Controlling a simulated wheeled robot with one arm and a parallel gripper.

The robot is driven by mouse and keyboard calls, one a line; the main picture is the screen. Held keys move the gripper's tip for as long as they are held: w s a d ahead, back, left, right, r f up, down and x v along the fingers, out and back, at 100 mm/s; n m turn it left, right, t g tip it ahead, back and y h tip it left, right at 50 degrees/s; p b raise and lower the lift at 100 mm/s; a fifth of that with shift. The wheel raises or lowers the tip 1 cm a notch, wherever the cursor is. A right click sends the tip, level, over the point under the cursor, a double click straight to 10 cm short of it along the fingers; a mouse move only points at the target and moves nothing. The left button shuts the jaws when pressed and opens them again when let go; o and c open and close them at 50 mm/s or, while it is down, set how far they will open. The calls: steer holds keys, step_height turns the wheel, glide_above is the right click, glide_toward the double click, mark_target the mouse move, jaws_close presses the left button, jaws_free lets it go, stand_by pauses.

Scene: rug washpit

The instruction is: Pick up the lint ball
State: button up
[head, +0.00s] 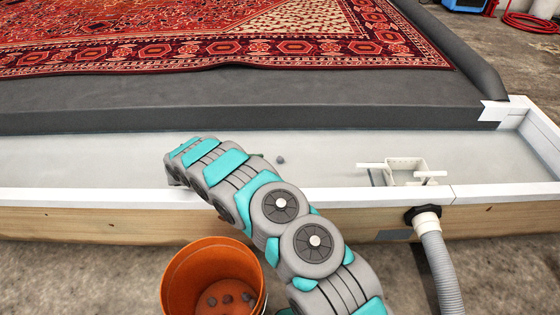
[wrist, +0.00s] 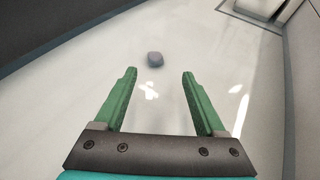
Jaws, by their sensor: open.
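A small dark grey lint ball (head: 280,160) lies on the pale floor of the wash trough, just right of my arm in the head view. In the wrist view the lint ball (wrist: 154,59) sits ahead of my gripper, a little beyond the fingertips and close to the middle between them. My gripper (wrist: 160,73) has two green fingers spread wide apart, with nothing between them.
An orange bucket (head: 175,285) with several dark lumps inside stands on the floor before the trough. A white drain fitting (head: 405,178) is right of the lint ball. The trough's white rim (head: 350,194) runs along the front. A red patterned rug (head: 180,50) lies behind on a dark grey raised bed (head: 150,105).

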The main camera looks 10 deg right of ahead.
mark_target(277, 160)
steer(key=x, duration=0.7)
steer(key=shift+w+a+b, duration=0.1)
steer(key=shift+w+b, duration=0.25)
steer(key=shift+b, duration=0.05)
jaws_close()
stand_by(0.4)
